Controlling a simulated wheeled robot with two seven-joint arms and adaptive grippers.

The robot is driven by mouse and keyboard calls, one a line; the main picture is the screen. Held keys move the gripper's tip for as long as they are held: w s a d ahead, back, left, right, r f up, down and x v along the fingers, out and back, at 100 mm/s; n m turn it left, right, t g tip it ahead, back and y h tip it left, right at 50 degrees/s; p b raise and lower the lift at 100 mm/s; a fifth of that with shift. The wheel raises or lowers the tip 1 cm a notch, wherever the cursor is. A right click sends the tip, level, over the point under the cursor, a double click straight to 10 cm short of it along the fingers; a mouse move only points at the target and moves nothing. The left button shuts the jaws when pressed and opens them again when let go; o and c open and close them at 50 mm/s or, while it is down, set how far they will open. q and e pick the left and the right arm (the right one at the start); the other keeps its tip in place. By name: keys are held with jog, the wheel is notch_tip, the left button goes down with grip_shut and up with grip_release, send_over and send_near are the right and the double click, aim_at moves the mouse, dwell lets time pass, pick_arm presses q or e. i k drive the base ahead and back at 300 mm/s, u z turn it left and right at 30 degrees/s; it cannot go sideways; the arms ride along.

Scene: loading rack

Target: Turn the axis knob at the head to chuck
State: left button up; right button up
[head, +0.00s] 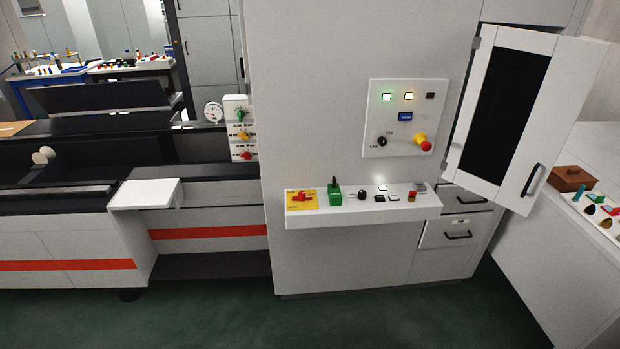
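A narrow white panel (239,128) stands at the left edge of the tall grey cabinet, beside the machine bed. Small labels sit around each knob, too small to read. I cannot tell which knob is the axis knob, or which label reads chuck. A round white dial (213,112) is just left of the panel. Neither of my grippers is in view.
A control panel (376,135) with lit buttons and a black switch (382,141) is on the cabinet front. Below it a shelf (362,214) juts out with several controls. A white door (508,110) hangs open at right. The green floor (215,320) in front is clear.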

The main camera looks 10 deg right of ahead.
aim_at(362, 194)
jog(key=u, duration=0.25)
jog(key=i, duration=0.9)
